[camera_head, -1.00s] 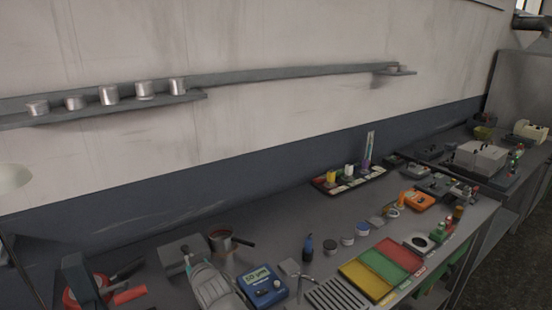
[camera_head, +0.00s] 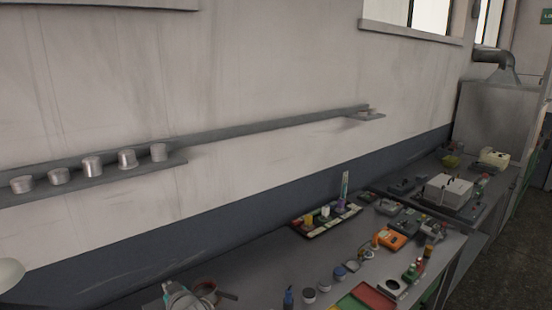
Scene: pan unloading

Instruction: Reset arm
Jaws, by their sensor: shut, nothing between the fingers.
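My gripper (camera_head: 169,291) shows at the bottom edge of the head view, left of the middle, grey and partly cut off by the frame. Its fingers are together and nothing shows between them. Most of my arm is out of the picture.
A wall shelf (camera_head: 180,166) holds several metal cups (camera_head: 93,167). The bench carries a dark tray (camera_head: 318,229) of small items, a blue bottle (camera_head: 289,297), small jars, an orange device (camera_head: 390,238) and coloured trays (camera_head: 372,296).

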